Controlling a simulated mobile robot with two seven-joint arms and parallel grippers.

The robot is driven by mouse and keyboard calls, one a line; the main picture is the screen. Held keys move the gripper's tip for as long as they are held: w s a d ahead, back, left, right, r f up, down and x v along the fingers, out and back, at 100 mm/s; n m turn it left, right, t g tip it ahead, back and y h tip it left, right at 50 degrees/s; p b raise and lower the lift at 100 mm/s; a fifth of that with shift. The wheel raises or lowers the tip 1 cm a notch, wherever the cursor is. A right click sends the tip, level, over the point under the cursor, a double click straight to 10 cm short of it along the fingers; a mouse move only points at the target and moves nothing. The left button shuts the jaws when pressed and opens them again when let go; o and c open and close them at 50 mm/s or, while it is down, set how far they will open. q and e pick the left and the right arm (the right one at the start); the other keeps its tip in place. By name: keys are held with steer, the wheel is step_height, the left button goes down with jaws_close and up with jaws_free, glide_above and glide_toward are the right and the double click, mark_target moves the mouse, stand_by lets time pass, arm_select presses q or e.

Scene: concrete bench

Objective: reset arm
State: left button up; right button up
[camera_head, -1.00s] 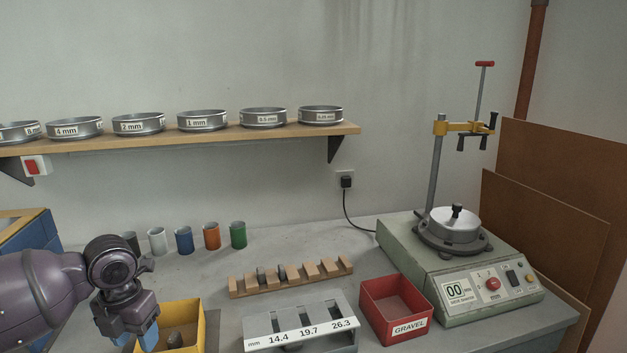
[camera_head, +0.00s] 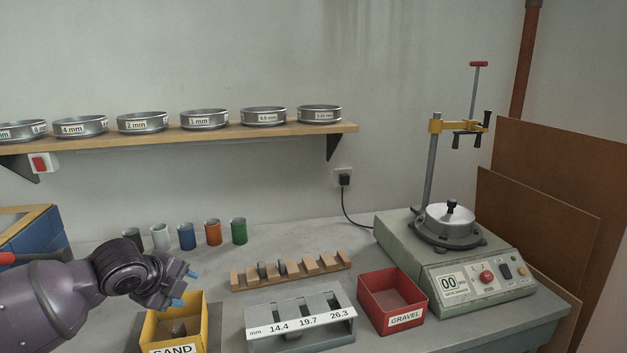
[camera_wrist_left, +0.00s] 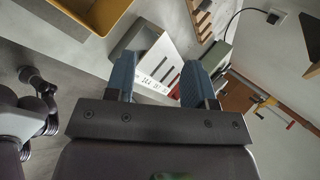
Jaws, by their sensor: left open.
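My left gripper (camera_head: 184,288) is raised above the yellow SAND box (camera_head: 166,333) at the lower left of the head view. Its blue fingertips point right and stand apart with nothing between them. In the left wrist view the same open gripper (camera_wrist_left: 162,80) shows two blue fingers, with the grey slotted gauge (camera_wrist_left: 170,62) beyond them. A grey stone (camera_head: 178,328) lies in the yellow box. My right gripper is not seen in the head view; a dark arm shows at the left of the wrist view.
The slotted gauge (camera_head: 262,334), red GRAVEL box (camera_head: 372,306) and wooden rack (camera_head: 240,282) with stones stand right of the gripper. Several coloured cups (camera_head: 213,232) stand behind. A sieve shaker (camera_head: 400,246) is at the right. Sieves line the shelf (camera_head: 250,133).

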arm_select(q)
steer(key=s+d+f+n+t+h, duration=0.3)
steer(key=s+d+f+n+t, duration=0.4)
steer(key=n, duration=0.6)
steer(key=s+a+f+n+g+y, duration=0.2)
steer(key=s+a+f+n+y, duration=0.1)
steer(key=s+f, duration=0.7)
steer(key=s+a+f+n+g+y, duration=0.2)
steer(key=s+a+f+n, duration=0.3)
steer(key=s+f, duration=0.5)
steer(key=s+n+y, duration=0.1)
steer(key=s, duration=0.4)
steer(key=shift+f, duration=0.25)
steer(key=shift+s, duration=0.1)
